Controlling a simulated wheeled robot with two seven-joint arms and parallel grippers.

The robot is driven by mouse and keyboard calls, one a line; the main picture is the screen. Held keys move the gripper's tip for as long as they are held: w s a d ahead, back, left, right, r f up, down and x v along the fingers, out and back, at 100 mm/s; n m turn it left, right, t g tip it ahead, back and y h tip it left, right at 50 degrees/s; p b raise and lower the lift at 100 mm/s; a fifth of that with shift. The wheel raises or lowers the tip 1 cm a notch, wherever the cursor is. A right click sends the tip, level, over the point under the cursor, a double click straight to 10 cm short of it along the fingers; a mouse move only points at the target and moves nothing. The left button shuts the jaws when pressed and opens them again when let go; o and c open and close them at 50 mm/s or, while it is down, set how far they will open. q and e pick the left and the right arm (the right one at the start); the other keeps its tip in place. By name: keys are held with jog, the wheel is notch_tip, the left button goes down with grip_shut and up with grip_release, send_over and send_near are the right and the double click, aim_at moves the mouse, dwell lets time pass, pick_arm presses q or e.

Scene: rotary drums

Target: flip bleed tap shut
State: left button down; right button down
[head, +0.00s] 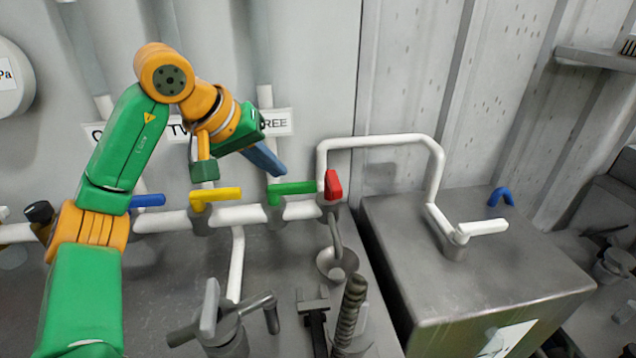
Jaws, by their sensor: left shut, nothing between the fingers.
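A tap with a red handle (333,185) sits at the right end of the white pipe, and its handle stands upright, across the pipe. A grey spout curves down below it to a round metal cup (338,265). I take this to be the bleed tap, though no label on it is readable. My left gripper (277,169) is shut and empty, its blue-grey fingers pointing down right. In the picture it is just above the green handle (292,188) and left of the red one, appearing apart from the red one. My right gripper is out of view.
Blue (149,200) and yellow (215,194) handles lie along the same pipe. A white pipe (385,141) arches over to a metal tank (490,270) with a white lever (483,227). Grey fittings (225,325) and a ribbed rod (349,315) stand in front.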

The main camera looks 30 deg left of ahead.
aim_at(333, 192)
pick_arm(q)
jog(key=w+d+f+p, duration=0.2)
jog(key=w+d+f, duration=0.2)
jog(key=w+f, duration=0.2)
jog(key=shift+w+d+f, duration=0.25)
jog(key=shift+w, duration=0.4)
jog(key=shift+p, duration=0.35)
